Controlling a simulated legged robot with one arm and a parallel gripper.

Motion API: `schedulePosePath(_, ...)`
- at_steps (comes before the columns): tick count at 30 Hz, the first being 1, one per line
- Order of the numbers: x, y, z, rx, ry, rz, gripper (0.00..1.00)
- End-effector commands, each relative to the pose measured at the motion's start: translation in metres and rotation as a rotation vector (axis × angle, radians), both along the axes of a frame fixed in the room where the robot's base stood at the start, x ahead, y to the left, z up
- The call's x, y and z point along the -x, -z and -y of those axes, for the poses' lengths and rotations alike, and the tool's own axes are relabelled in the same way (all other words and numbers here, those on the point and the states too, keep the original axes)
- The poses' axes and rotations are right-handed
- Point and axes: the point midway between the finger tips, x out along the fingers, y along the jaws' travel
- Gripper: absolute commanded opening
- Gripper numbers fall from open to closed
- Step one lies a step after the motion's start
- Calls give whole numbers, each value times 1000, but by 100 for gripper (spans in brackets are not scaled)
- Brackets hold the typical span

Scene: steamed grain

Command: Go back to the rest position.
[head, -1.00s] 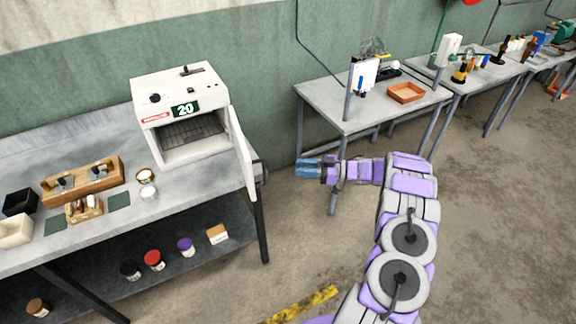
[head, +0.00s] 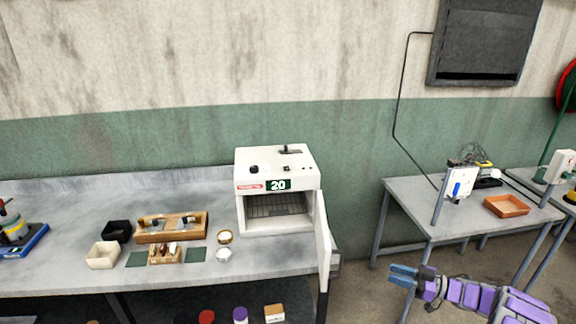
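My gripper (head: 403,274) is at the lower right of the head view, in front of the gap between the two tables. Its blue fingers point left and lie close together in this view; the space between them is too small to judge. I see nothing held. My purple and grey arm reaches in from the lower right corner. The white oven (head: 277,188) stands on the grey workbench (head: 60,260) with a display reading 20. Its door (head: 322,240) hangs open at the right, to the left of my gripper and apart from it. A rack shows inside.
On the workbench are a wooden holder (head: 172,228), a black box (head: 117,231), a cream box (head: 102,255) and two small round containers (head: 224,238). Several jars stand on the lower shelf. The right table (head: 410,195) holds an orange tray (head: 506,206). Bare floor lies between the tables.

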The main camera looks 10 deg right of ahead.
Motion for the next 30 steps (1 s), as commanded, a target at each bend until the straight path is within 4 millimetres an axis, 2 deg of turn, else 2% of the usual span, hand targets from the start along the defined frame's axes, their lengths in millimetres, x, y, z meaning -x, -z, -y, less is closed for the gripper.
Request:
schedulePosePath(4,-22,-13,3,45,53,10,34)
schedulePosePath(7,-55,-34,6,114,145,20,34)
schedulePosePath(12,-114,-83,15,254,351,36,34)
schedulePosePath(18,-159,-141,22,389,594,22,34)
schedulePosePath(24,-173,-192,24,489,822,-37,34)
schedulePosePath(30,-156,-229,13,557,1019,-152,34)
